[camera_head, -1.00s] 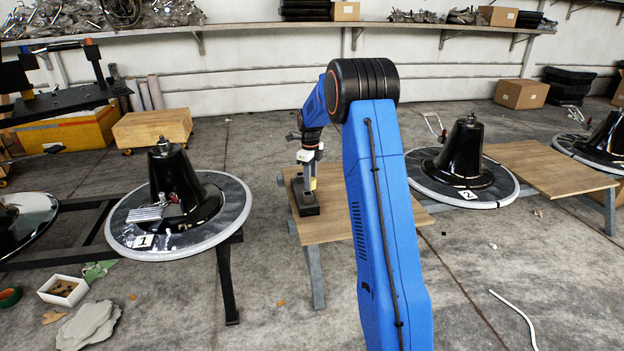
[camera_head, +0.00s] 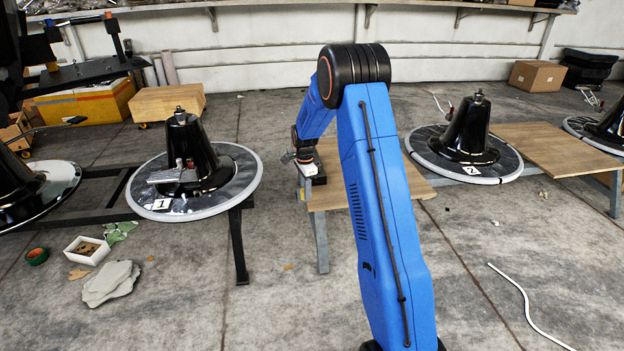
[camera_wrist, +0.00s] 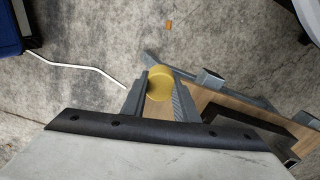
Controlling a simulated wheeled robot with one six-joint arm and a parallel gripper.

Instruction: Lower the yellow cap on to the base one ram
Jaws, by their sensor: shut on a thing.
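The yellow cap (camera_wrist: 159,82) is between the two fingers of my gripper (camera_wrist: 160,90) in the wrist view; my gripper is shut on it. In the head view my gripper (camera_head: 303,158) is at the left edge of the wooden board, and the cap cannot be made out there. Base one (camera_head: 222,196), a round disc with a label "1", stands to the left. Its ram is the black cone (camera_head: 196,147) with a small metal stud (camera_head: 179,115) on top. My gripper is to the right of the ram, clearly apart from it.
The wooden board (camera_head: 340,190) bears a dark block (camera_head: 319,178) beside my gripper. Base two (camera_head: 465,166) stands to the right. A metal-like mechanism (camera_head: 180,178) sits on base one in front of the cone. A white box (camera_head: 88,250) and grey slabs (camera_head: 110,283) lie on the floor.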

